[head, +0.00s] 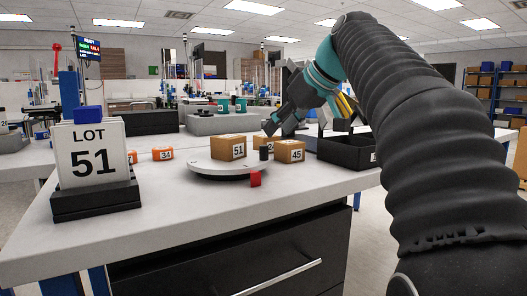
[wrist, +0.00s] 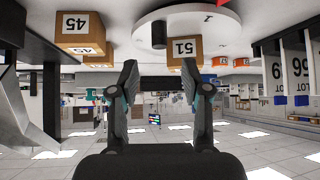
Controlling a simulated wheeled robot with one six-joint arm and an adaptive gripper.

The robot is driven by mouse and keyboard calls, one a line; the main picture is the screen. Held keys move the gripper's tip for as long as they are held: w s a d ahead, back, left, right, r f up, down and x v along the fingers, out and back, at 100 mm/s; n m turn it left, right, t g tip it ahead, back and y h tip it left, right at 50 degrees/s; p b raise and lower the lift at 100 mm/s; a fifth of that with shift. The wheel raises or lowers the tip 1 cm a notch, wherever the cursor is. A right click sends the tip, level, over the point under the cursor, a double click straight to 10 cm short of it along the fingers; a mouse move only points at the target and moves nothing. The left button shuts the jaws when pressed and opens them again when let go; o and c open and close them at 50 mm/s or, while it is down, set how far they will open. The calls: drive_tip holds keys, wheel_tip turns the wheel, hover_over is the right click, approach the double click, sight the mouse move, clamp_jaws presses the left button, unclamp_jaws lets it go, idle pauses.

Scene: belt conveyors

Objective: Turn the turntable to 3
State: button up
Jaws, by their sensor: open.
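The turntable (head: 205,168) is a pale round disc on the bench; in the wrist view its disc (wrist: 195,20) shows upside down, with a small dark mark resembling 1. A red block (head: 255,178) sits at its front edge. A short black peg (head: 264,153) stands near its rim and shows in the wrist view (wrist: 158,36).
A box marked 45 (head: 290,151) is beside the disc, with another box partly hidden behind. A black tray (head: 345,152) lies to the right. A LOT 51 sign (head: 93,155) and orange boxes (head: 163,154) are left. The front bench top is clear.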

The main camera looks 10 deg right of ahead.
sight(265, 146)
drive_tip(key=b+x, duration=0.1)
drive_tip(key=x, duration=0.7)
drive_tip(key=shift+f, duration=0.1)
clamp_jaws()
